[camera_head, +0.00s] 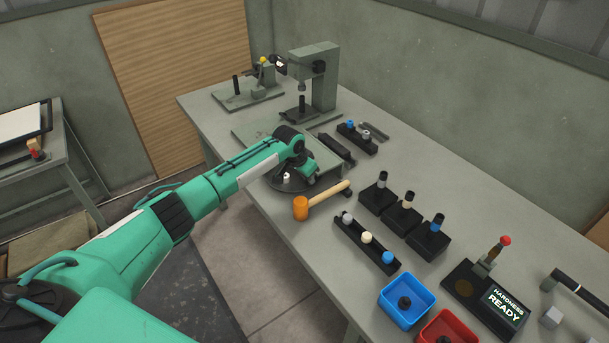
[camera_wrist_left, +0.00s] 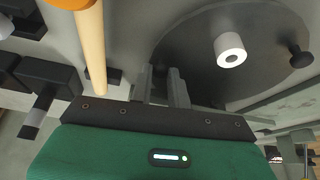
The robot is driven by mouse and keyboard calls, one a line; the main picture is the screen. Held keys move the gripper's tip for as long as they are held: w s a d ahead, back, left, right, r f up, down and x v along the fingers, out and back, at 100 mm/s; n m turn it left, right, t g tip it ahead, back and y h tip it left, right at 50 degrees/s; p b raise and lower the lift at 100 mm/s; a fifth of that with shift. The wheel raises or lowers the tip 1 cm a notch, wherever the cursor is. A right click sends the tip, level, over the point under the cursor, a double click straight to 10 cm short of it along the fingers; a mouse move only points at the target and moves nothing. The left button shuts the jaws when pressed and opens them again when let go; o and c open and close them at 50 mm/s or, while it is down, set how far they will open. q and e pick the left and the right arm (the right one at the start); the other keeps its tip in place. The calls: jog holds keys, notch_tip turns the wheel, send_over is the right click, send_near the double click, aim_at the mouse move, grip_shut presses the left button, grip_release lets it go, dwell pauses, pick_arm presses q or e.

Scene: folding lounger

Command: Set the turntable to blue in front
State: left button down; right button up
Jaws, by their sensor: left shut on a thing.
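The turntable is a dark round disc (camera_head: 285,184) on the bench, partly hidden by my left arm in the head view. It fills the upper right of the left wrist view (camera_wrist_left: 193,62). A white hollow cylinder (camera_wrist_left: 230,50) stands near its middle, and a dark knob (camera_wrist_left: 301,56) shows near its right edge. No blue mark shows on the visible part of it. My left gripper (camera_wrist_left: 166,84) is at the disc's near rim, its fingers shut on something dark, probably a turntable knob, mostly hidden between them. My right gripper is not in view.
An orange-headed mallet (camera_head: 302,207) lies beside the disc, close to my left gripper. A rack (camera_head: 367,243) with grey, cream and blue pieces, several black blocks (camera_head: 403,210), a blue bin (camera_head: 407,302) and a red bin (camera_head: 449,328) stand further right. A press (camera_head: 322,75) stands behind.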

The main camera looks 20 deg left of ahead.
pick_arm(q)
jog(key=shift+w, duration=0.15)
dwell(0.4)
jog(key=c, duration=1.3)
grip_release()
jog(key=shift+c, duration=0.2)
jog(key=shift+r, duration=0.1)
jog(key=b+v, duration=0.2)
jog(key=v, duration=1.1)
jog(key=shift+s+r, duration=0.25)
jog(key=shift+s, duration=0.05)
